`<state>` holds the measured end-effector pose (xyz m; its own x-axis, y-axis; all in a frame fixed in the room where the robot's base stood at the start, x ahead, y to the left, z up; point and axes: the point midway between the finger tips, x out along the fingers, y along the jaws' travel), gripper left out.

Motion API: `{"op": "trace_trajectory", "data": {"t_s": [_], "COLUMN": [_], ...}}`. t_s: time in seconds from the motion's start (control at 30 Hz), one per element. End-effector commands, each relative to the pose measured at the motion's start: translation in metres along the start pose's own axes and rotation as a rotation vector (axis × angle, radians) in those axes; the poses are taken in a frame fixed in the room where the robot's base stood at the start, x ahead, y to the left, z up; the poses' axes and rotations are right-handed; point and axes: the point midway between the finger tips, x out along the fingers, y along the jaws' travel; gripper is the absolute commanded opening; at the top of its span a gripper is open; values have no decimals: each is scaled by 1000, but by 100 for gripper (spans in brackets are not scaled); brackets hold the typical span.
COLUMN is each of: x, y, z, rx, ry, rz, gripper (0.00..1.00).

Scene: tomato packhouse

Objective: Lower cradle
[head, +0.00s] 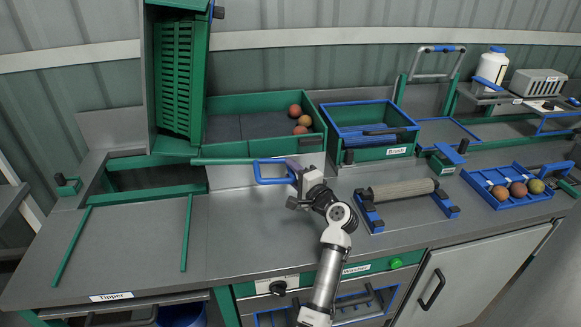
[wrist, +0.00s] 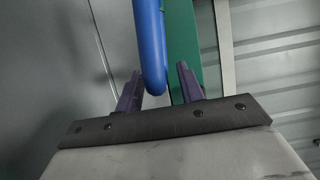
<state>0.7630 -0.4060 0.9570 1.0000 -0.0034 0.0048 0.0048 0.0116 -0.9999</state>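The tipper's cradle stands raised, with a green slatted crate (head: 180,78) on its side at the back left. A green bar (head: 222,161) runs right from the tipper to a blue loop handle (head: 257,172). My gripper (head: 291,172) is at the right end of this handle. In the wrist view, the blue handle bar (wrist: 151,45) lies between my two purple fingers (wrist: 157,88). A gap shows on its right side, so the fingers look open around it. Whether the left finger touches the bar is unclear.
A green bin (head: 262,145) with several tomatoes stands beside the raised crate. Right of it are a blue-rimmed bin (head: 370,145), a roller (head: 402,190) and a blue tray (head: 500,203) with tomatoes. The left bench top (head: 130,240), marked Tipper, is clear between green rails.

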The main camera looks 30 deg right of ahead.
Motion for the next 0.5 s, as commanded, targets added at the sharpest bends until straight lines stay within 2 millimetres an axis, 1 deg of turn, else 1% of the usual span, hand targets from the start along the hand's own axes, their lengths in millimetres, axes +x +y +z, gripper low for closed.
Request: {"op": "trace_trajectory", "data": {"t_s": [0.03,0.13,0.43,0.5], "x": [5,10,12,12], "y": [-1,0,1,1], "z": [0,0,0,0], "rx": [1,1,0,0], "ry": [0,0,1,1], "rz": [0,1,0,0], "gripper": [38,38,38,29]}}
